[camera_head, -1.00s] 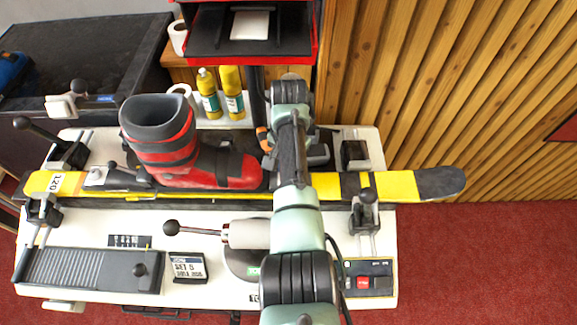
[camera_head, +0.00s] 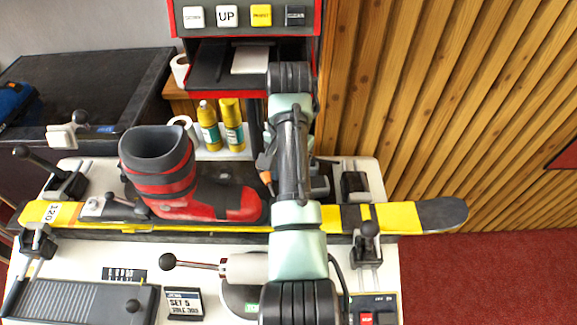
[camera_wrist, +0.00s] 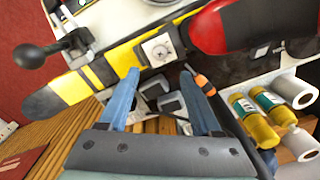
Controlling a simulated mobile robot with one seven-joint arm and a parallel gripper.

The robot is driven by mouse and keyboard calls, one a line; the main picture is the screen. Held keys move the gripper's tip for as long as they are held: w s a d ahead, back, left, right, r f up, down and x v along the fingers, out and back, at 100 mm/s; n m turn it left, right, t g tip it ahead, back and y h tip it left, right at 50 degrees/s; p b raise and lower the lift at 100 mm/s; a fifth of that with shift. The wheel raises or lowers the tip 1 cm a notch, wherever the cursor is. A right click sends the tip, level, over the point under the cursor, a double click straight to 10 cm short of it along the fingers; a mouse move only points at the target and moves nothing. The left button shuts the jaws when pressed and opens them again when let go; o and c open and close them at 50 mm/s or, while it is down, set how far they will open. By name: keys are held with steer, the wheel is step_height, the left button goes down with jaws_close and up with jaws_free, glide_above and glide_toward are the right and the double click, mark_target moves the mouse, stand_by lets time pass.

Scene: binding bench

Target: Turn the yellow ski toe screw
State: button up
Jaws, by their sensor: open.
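The yellow ski (camera_head: 345,217) with black bands lies across the bench, and a red and black boot (camera_head: 160,170) stands upright on it. In the wrist view, a pale square toe plate with a small dark screw (camera_wrist: 160,48) sits on the yellow ski (camera_wrist: 122,56) beside the red boot toe (camera_wrist: 207,31). My gripper (camera_wrist: 160,74) is open and empty, its blue fingers spread on the near side of the plate, apart from the screw. In the head view my arm hides the toe plate, and the fingers cannot be made out.
Yellow bottles (camera_head: 208,127) and paper rolls stand behind the ski. Clamps with black knobs (camera_head: 369,229) flank it. A lever with a black ball (camera_head: 168,261) and a small sign (camera_head: 183,305) are at the front. A panel with buttons (camera_head: 261,15) rises at the back.

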steer(key=shift+r+p, duration=0.4)
steer(key=shift+r, duration=1.45)
